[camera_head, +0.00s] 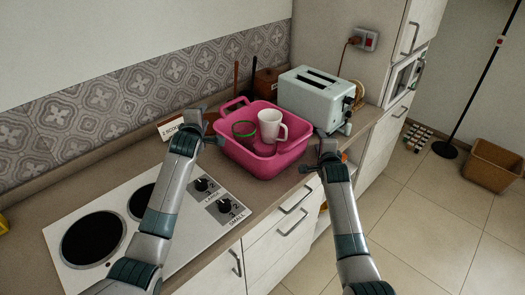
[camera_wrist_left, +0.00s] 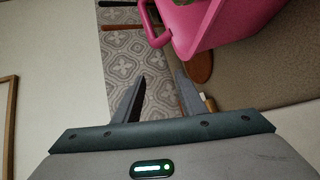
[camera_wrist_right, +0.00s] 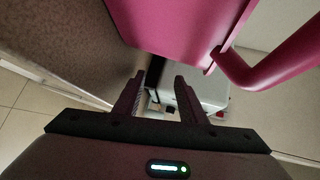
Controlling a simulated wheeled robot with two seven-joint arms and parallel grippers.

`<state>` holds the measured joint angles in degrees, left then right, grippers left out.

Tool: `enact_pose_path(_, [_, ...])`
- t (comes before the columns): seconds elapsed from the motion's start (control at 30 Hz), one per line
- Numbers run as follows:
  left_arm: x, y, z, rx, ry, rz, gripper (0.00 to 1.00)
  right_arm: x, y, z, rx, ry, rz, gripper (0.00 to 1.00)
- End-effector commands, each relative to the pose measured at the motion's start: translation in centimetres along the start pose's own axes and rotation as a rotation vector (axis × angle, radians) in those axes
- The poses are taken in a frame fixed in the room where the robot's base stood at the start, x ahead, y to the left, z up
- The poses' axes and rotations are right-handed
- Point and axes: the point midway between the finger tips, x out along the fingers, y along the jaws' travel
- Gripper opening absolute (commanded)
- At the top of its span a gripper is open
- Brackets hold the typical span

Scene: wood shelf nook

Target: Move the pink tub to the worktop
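The pink tub (camera_head: 262,163) stands on the worktop (camera_head: 237,202) between the stove and the toaster. It holds a white mug (camera_head: 270,127) and a dark green-rimmed cup (camera_head: 244,131). My left gripper (camera_head: 196,118) is at the tub's left side, apart from it. In the left wrist view its fingers (camera_wrist_left: 160,90) are open and empty, with the tub (camera_wrist_left: 200,25) above. My right gripper (camera_head: 325,146) is at the tub's right side, close to the handle (camera_wrist_right: 265,70).
A pale toaster (camera_head: 315,97) stands close behind the tub at right. The stove (camera_head: 130,215) with dark plates and knobs lies at left. A small sign (camera_head: 170,127) and a wooden box (camera_head: 267,82) stand near the tiled wall. Drawers (camera_head: 290,215) drop below the front edge.

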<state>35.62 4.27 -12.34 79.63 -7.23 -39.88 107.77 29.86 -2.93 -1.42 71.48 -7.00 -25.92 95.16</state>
Motion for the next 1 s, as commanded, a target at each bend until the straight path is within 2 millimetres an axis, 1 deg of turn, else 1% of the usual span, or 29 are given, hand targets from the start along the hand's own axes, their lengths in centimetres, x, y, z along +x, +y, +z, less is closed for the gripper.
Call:
enact_pose_path(0.17, [0.0, 0.0, 0.0, 0.0, 0.0, 0.0, 0.38, -2.0, 0.1, 0.0, 0.002, 0.0, -0.001, 0.38])
enact_pose_path(0.6, [0.0, 0.0, 0.0, 0.0, 0.0, 0.0, 0.38, -8.4, 0.1, 0.0, 0.002, 0.0, -0.001, 0.38])
enact_pose_path(0.8, [0.0, 0.0, 0.0, 0.0, 0.0, 0.0, 0.38, -10.2, 0.1, 0.0, 0.001, 0.0, 0.0, 0.38])
enact_pose_path(1.0, [0.0, 0.0, 0.0, 0.0, 0.0, 0.0, 0.38, -10.6, 0.0, 0.0, 0.001, 0.0, 0.001, 0.38])
